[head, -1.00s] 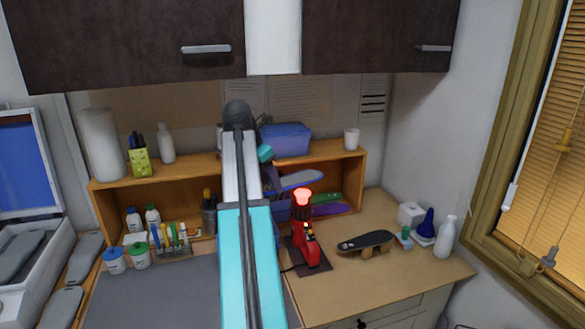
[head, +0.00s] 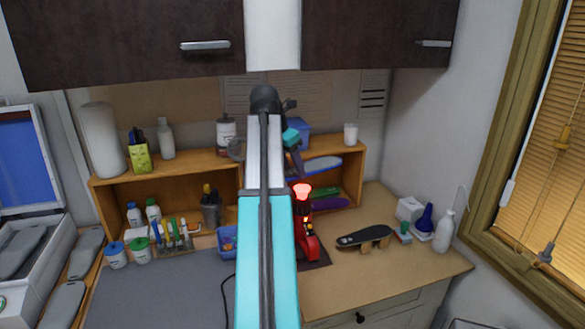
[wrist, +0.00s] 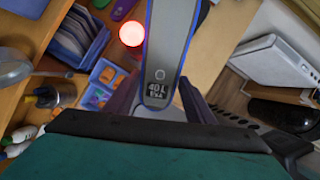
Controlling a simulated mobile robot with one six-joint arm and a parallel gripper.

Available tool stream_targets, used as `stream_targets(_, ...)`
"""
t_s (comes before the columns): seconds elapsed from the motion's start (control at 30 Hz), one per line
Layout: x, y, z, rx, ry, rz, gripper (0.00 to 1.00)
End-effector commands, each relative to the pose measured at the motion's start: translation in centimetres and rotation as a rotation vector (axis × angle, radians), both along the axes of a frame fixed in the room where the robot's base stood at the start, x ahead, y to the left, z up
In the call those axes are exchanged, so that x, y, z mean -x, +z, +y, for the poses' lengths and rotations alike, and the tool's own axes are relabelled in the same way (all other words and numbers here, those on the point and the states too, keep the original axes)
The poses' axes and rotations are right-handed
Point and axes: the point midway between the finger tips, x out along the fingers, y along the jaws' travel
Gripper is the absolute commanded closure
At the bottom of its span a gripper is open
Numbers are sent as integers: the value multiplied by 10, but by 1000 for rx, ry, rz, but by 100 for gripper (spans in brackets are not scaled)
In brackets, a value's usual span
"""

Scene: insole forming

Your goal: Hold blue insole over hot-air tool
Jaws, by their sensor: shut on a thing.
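The blue-edged grey insole (wrist: 172,45), marked "40 L EVA", is held at its near end by my gripper (wrist: 160,103), which is shut on it. In the head view the insole (head: 318,167) appears just above the hot-air tool (head: 309,243), and my gripper (head: 296,158) is at its left end. The tool is red and upright, with a glowing red nozzle (head: 302,190). In the wrist view the glowing nozzle (wrist: 131,33) shows beside the insole's left edge, uncovered. The height gap between them is hard to judge.
A wooden shelf (head: 352,160) stands behind, with green and purple insoles in it. A dark insole on a wooden stand (head: 365,238) is right of the tool. The counter front right (head: 400,275) is clear.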

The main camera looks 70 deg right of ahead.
Motion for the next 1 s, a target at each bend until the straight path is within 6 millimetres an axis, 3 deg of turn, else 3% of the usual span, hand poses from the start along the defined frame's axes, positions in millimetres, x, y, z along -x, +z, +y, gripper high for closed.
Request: stream_targets(1.0, -55, -8, -67, 0, 0, 0, 73)
